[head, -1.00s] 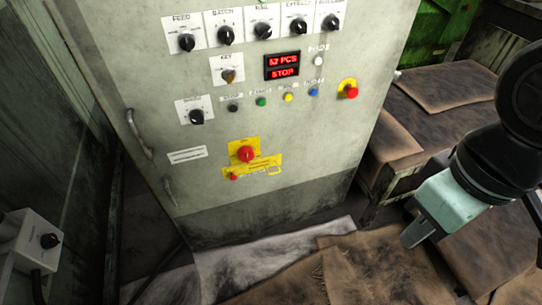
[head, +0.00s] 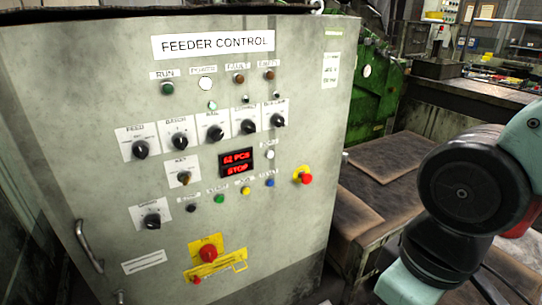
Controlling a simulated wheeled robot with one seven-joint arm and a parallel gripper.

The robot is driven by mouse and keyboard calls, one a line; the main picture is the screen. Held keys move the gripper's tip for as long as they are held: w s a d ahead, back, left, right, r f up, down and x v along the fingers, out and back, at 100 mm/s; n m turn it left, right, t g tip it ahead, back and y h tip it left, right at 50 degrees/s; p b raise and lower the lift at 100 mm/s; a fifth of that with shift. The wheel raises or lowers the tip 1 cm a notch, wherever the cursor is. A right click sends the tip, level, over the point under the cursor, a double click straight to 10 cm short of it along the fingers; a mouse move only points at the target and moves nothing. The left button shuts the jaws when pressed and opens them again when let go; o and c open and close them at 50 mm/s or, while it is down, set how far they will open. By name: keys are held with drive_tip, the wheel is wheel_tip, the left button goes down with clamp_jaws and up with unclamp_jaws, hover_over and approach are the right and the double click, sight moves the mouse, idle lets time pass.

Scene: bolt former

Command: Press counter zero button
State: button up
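The feeder control cabinet (head: 110,110) stands upright at left and centre in the head view. Its red display (head: 236,161) reads what looks like 52 or 62 PCS above STOP. A small white button (head: 268,155) sits right of the display under a label too blurred to read. Below are a black button (head: 191,208), a green button (head: 220,199), a yellow button (head: 245,190) and a blue button (head: 270,183). Their labels are blurred, so I cannot tell which zeroes the counter. My arm is at right, apart from the panel; my gripper is not in view.
A red emergency button (head: 305,176) and a large red switch (head: 208,253) stick out of the panel. Several black knobs and a key switch (head: 184,178) are nearby. A brown-covered bench (head: 392,157) stands right of the cabinet, with a green machine (head: 376,92) behind.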

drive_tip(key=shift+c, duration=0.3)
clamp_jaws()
